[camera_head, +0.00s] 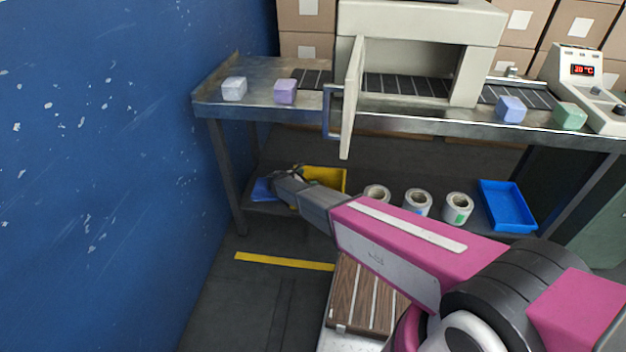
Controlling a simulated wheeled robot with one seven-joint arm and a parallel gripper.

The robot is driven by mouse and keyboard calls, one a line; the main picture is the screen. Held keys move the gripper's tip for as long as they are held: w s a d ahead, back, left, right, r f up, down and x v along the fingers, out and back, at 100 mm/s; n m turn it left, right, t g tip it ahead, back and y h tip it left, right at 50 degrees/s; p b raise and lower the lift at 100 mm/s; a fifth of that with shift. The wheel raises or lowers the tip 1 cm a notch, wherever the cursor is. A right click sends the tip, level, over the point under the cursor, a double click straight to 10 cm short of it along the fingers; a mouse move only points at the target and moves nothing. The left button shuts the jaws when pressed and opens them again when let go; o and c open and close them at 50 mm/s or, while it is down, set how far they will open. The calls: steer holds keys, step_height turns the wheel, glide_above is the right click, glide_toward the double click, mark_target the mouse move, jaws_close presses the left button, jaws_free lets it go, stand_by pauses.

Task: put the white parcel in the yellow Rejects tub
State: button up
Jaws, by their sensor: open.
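The white parcel (234,89) sits on the left end of the steel bench top, just left of a purple parcel (285,91). The yellow tub (326,178) stands on the lower shelf under the bench, partly hidden by my arm. No label on it can be read. My gripper (283,177) is at the end of my pink arm, below the bench top at the left front of the yellow tub. It is open, and I see nothing held in it. It is small and partly hidden, so I cannot tell whether it touches the tub.
The wrapper (420,25) has its door (351,95) swung open over the bench's front edge. Blue (511,108) and green (570,116) parcels lie at right. Rolls (417,201) and a blue tray (507,206) are on the lower shelf. A blue wall (110,150) bounds the left.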

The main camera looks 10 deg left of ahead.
steer(key=v, duration=0.7)
steer(key=d+r+m+g, duration=0.2)
steer(key=d+r+m, duration=0.15)
steer(key=d, duration=0.65)
steer(key=s+d+r+m+g+y, duration=0.1)
steer(key=d+r+m+g, duration=0.3)
steer(key=d, duration=0.6)
steer(key=d+m+g, duration=0.1)
steer(key=d+m, duration=0.4)
steer(key=d, duration=0.5)
steer(key=s+d+r+m+g+y, duration=0.1)
steer(key=s+d+r+m+y, duration=0.1)
steer(key=d, duration=0.5)
steer(key=s+d+r+m+g+y, duration=0.1)
steer(key=s+d+r+m+y, duration=0.2)
steer(key=s+d+r+m, duration=0.2)
steer(key=s+d+r+m+g+y, duration=0.1)
steer(key=s+d+r+m+y, duration=0.1)
steer(key=s+d+r+m, duration=0.2)
steer(key=s+d+m, duration=0.3)
steer(key=d+m, duration=0.1)
steer(key=d, duration=0.1)
steer(key=shift+s+d+m, duration=0.2)
steer(key=shift+d+m, duration=0.15)
steer(key=shift+f, duration=0.1)
